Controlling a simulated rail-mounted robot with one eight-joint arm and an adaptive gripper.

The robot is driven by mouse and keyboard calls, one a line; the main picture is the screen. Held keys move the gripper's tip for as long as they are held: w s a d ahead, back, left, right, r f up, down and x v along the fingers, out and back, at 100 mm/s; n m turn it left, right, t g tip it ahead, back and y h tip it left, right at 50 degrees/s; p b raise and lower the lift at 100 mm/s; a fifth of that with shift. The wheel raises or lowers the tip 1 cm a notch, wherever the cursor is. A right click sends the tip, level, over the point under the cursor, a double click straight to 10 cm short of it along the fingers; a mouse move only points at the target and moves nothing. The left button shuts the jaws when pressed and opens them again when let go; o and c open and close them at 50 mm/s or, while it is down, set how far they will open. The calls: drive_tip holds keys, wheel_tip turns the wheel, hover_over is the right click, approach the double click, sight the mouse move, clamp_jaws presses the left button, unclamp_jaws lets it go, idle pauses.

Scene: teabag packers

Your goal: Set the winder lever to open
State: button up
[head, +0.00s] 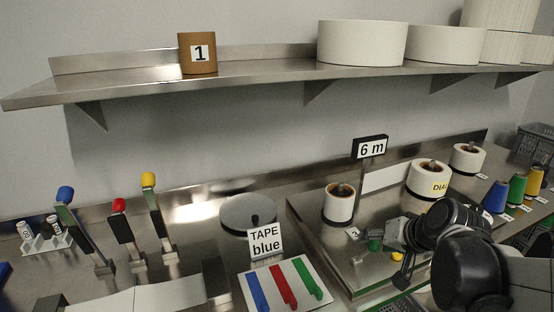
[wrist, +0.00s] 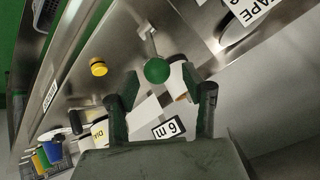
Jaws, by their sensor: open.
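The steel winder bench (head: 335,255) carries a "6 m" sign (head: 370,148) and white spools. A green knob (head: 375,244) stands on it and also shows in the wrist view (wrist: 157,70); I cannot tell for sure whether it is the winder lever's knob. A yellow button (head: 397,257) is near it and also shows in the wrist view (wrist: 98,68). My gripper (wrist: 164,95) is open, its fingers spread, with the green knob seen between and just beyond the fingertips. Nothing is held. In the head view my arm covers part of the bench's right side.
Levers with blue (head: 65,194), red (head: 118,205) and yellow (head: 149,180) knobs stand at the left. A "TAPE blue" sign (head: 265,241) stands behind a tray of coloured strips (head: 318,300). Coloured cones (head: 516,190) stand at the right. A shelf (head: 270,82) runs above.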

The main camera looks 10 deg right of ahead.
drive_tip(key=shift+r, duration=4.3)
drive_tip(key=shift+s+a, duration=0.1)
